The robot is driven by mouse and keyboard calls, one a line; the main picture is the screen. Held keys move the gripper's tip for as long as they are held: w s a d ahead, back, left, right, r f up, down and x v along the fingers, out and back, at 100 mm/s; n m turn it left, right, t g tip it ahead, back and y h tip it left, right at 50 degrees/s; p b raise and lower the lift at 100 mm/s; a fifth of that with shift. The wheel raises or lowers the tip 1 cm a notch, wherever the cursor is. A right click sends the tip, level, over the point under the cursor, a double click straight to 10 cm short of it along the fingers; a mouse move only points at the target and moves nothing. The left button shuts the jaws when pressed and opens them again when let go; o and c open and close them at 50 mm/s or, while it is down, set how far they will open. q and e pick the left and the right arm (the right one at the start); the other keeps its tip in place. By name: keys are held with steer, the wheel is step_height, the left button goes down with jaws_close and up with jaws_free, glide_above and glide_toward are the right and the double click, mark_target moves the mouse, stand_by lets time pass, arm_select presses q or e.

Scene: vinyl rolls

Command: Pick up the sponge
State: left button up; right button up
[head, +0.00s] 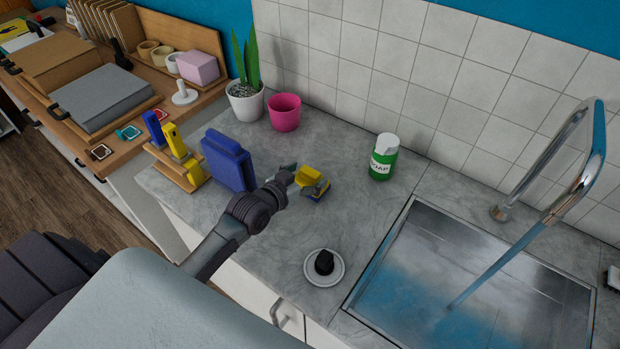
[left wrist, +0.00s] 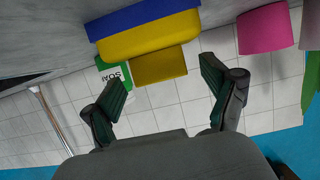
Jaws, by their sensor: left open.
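The yellow and blue sponge (head: 318,189) lies on the grey counter, just beyond my left gripper. In the left wrist view, which is upside down, the sponge (left wrist: 150,36) shows as a yellow layer beside a blue one. My left gripper (head: 291,178) is open and empty, close to the sponge. In the left wrist view its two fingers (left wrist: 164,88) are spread apart, with the sponge ahead of them. My right gripper is not in view.
A green and white soap container (head: 383,158) stands to the right, near the sink (head: 470,290). A pink pot (head: 285,112) and potted plant (head: 246,100) stand behind. A white dish (head: 323,268) lies in front.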

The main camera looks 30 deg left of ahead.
arm_select(q)
steer(key=shift+x, duration=1)
steer(key=shift+f, duration=0.1)
steer(key=shift+s+a, duration=0.1)
steer(key=c, duration=1.3)
steer(key=shift+o, duration=0.2)
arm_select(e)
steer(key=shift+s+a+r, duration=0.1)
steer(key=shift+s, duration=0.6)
